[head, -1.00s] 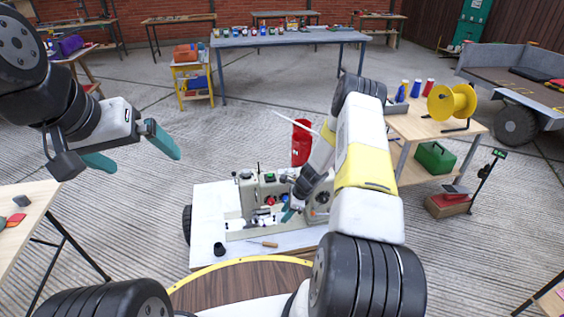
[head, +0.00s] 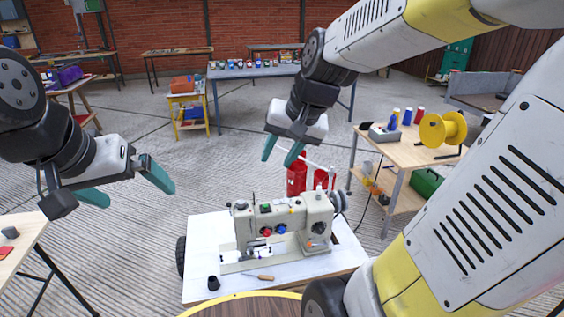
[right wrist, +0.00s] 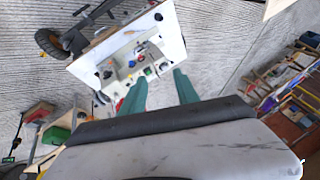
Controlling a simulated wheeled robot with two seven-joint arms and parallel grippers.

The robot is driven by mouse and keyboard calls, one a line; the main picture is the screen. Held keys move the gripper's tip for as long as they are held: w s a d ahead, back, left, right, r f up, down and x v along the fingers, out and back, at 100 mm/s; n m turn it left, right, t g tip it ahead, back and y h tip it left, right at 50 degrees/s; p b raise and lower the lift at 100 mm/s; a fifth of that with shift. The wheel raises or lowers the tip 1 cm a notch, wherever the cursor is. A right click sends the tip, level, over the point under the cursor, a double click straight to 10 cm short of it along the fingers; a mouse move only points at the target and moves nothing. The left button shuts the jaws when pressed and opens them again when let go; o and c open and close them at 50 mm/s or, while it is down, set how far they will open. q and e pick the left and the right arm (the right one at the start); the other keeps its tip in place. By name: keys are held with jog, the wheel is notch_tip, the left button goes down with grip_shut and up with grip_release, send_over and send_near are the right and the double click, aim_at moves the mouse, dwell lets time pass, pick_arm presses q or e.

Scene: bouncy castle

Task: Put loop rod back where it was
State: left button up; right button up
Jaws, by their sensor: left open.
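The sewing machine (head: 318,212) is cream and stands on a white-topped table (head: 205,240) in front of me. I cannot make out which part is the loop rod. A thin pale bar (head: 318,164) shows above and behind the machine, partly hidden by my right gripper. My right gripper (head: 281,153) is open and points down above and behind the machine. In the right wrist view its two teal fingers (right wrist: 158,93) are apart with nothing between them. My left gripper (head: 130,190) is open and empty, in the air to the left of the machine.
A wooden-handled tool (head: 262,277) and a dark cup (head: 213,283) lie at the white table's front. A wooden table (head: 403,150) with a yellow spool (head: 443,129) is at right. My right arm covers much of the right side.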

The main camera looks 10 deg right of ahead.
jog(key=s+r+n+t, duration=0.1)
jog(key=s+r+n, duration=0.1)
jog(key=s, duration=0.7)
jog(key=shift+s+d+n+h, duration=0.3)
jog(key=shift+d+n, duration=0.1)
jog(key=shift+n, duration=0.3)
